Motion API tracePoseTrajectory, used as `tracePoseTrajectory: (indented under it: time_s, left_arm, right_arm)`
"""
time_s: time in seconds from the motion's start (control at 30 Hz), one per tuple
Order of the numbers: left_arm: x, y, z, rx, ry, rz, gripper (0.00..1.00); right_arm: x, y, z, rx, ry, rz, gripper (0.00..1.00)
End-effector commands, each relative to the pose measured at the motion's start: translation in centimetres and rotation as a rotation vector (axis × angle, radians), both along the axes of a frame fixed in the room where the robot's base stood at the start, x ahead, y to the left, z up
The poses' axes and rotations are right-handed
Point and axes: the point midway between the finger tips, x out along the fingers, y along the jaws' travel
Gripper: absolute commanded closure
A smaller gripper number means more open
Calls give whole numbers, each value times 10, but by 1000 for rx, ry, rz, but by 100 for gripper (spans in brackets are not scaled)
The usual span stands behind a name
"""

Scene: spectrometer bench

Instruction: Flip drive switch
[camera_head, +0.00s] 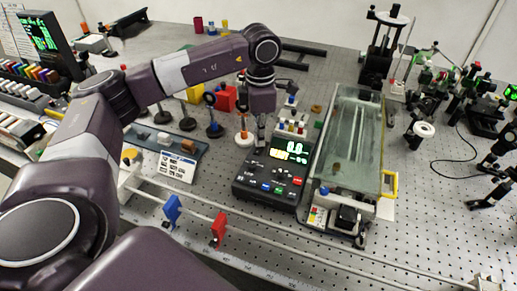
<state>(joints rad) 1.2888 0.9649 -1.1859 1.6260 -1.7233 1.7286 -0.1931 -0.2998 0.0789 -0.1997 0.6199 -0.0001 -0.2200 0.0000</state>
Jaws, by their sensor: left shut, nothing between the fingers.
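A black control box (268,181) with a lit green and yellow display and several coloured buttons sits on the bench in the middle of the head view. I cannot tell which of its small controls is the drive switch. My left arm comes in from the left and bends down over the box's far left corner. My left gripper (261,132) points down there, shut and empty, beside the display. I cannot tell whether its tips touch the box. My right gripper is not in view.
A long glass-topped case (350,145) stands right of the box. A rail with a blue holder (172,210) and a red holder (219,229) runs in front. Optical posts stand behind the gripper and at the right. Perforated bench is clear at the lower right.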

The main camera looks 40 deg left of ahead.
Motion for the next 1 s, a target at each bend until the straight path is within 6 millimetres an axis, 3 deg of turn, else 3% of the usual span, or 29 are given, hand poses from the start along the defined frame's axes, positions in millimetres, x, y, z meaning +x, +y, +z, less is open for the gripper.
tracePoseTrajectory:
  time_s: [0.63, 1.0]
  left_arm:
    - [0, 0, -11, -1, 1, 0, 100]
    - [0, 0, 9, 0, 0, 0, 100]
  right_arm:
    - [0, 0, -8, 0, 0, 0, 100]
    - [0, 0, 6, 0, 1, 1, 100]
